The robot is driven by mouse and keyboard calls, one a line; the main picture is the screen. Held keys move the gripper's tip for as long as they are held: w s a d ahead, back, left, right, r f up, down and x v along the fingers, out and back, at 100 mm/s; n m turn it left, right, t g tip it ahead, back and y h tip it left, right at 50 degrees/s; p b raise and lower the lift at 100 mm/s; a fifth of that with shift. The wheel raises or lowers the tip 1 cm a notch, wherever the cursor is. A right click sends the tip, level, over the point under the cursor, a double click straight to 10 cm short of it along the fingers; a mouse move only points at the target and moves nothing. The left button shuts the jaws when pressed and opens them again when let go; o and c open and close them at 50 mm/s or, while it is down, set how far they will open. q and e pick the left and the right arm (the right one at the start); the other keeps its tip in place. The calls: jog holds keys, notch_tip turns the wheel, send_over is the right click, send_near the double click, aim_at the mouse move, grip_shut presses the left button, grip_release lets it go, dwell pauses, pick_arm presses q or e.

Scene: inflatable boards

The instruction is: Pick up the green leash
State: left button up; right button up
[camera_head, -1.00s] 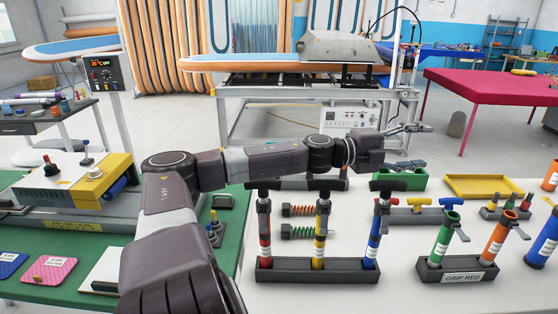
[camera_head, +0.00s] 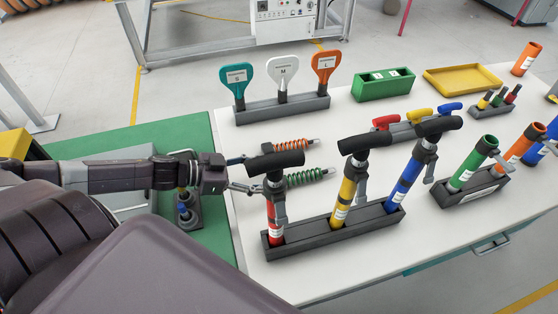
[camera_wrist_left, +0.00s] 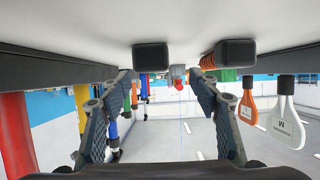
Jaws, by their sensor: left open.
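The green leash (camera_head: 306,177) is a coiled green cord lying on the white table, with a metal clip at its right end. Its left end is partly hidden behind the red pump's black handle. My left gripper (camera_head: 246,174) is open just left of the leash, pointing right toward it, apart from it. In the left wrist view, which is upside down, the gripper (camera_wrist_left: 160,78) has its fingers spread. A black end block (camera_wrist_left: 152,57), which looks like the green leash's, lies ahead by the left finger. My right gripper is not in view.
An orange coiled leash (camera_head: 290,144) lies just behind the green one. A red pump (camera_head: 274,218), yellow pump (camera_head: 347,190) and blue pump (camera_head: 405,185) stand upright in a dark rack in front. Paddles in a holder (camera_head: 283,109) stand behind.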

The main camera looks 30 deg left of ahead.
aim_at(287, 177)
pick_arm(q)
jog(key=shift+s+f, duration=0.2)
jog(key=shift+w, duration=0.1)
jog(key=shift+x, duration=0.95)
jog(key=shift+w+d+f, duration=0.1)
jog(key=shift+w+d, duration=0.1)
jog(key=shift+d, duration=0.1)
jog(key=shift+w+d, duration=0.25)
jog(key=shift+d, duration=0.05)
jog(key=shift+w+d+f, duration=0.2)
jog(key=shift+w+d, duration=0.65)
jog(key=shift+d, duration=0.3)
jog(key=shift+w+d+f+p, duration=0.3)
jog(key=shift+w+d+f, duration=0.05)
jog(key=shift+w+d, duration=0.1)
jog(key=shift+w+d+f, duration=0.1)
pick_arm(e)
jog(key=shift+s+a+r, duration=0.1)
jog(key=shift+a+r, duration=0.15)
